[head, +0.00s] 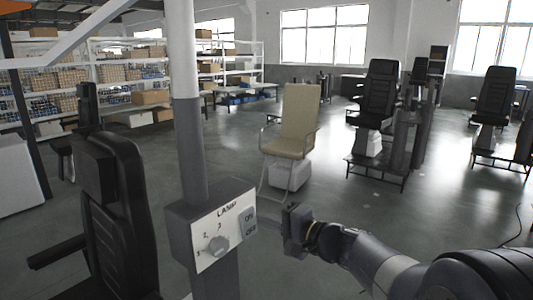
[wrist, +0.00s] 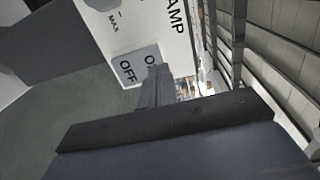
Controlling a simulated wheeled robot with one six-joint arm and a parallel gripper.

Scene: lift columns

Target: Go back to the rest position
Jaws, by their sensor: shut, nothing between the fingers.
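My gripper (head: 268,221) reaches in from the right in the head view, with its fingertips close to the right side of the lamp control box (head: 180,222). The box is grey with a white panel marked LAMP, a round knob (head: 218,245) with numbers, and an ON/OFF switch (head: 249,221). In the wrist view my gripper (wrist: 155,72) is shut and empty, and its tips overlap the ON/OFF switch (wrist: 133,66). Part of the ON label is hidden behind the fingers. I cannot tell whether the tips touch the switch.
The box sits on a grey and white column (head: 183,90). A black chair (head: 115,205) stands close at the left. A beige chair (head: 297,122) and several black chairs stand farther back. Shelves with boxes line the back left. Grey floor (head: 340,200) is open in the middle.

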